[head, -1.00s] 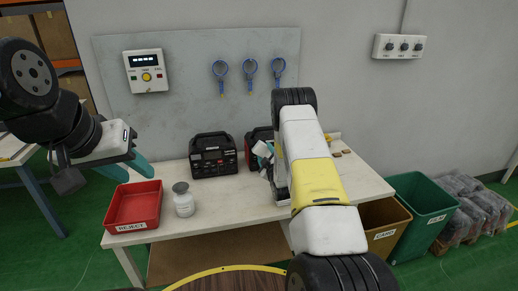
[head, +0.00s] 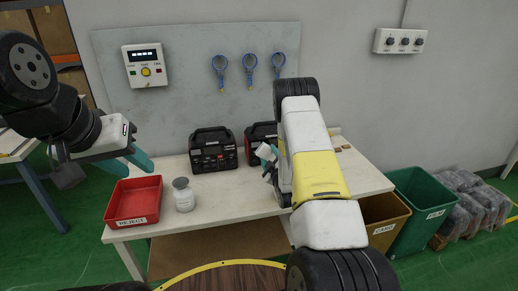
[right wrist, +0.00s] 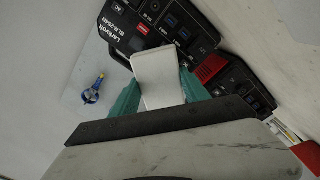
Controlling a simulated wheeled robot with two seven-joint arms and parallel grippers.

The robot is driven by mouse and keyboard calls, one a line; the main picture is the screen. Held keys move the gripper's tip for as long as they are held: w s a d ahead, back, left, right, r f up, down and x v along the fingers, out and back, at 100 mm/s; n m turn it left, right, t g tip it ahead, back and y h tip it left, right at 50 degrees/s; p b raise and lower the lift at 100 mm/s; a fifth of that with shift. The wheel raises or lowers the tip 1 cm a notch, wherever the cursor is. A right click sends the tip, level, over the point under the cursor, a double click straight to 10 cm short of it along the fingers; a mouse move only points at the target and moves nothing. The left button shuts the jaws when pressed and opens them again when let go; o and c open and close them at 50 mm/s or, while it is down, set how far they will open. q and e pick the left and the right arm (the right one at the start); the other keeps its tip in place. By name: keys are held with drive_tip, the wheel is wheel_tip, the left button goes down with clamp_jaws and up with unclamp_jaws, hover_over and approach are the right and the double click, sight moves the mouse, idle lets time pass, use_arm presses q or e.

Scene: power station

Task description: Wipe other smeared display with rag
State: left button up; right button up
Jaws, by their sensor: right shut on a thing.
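Two boxy power stations stand on the bench. The left one (head: 213,150) is black; the right one (head: 258,133) is black with red and partly hidden by my right arm. My right gripper (head: 268,171) is shut on a white rag (head: 266,152), held in front of the right station. In the right wrist view the rag (right wrist: 158,78) sits between the teal fingers, its top overlapping the black station (right wrist: 155,25); the red-and-black station (right wrist: 235,82) is to the right. I cannot tell contact or smears. My left gripper (head: 128,166) is open and empty above the red tray.
The red reject tray (head: 108,211) and a white jar (head: 183,196) stand at the bench's left. Small brown items (head: 342,148) lie at the right. A wall meter (head: 145,65) and blue hanging tools (head: 250,67) are behind. Brown (head: 385,228) and green bins (head: 422,215) stand right of the bench.

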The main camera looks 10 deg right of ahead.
drive_tip(key=shift+s, duration=1.5)
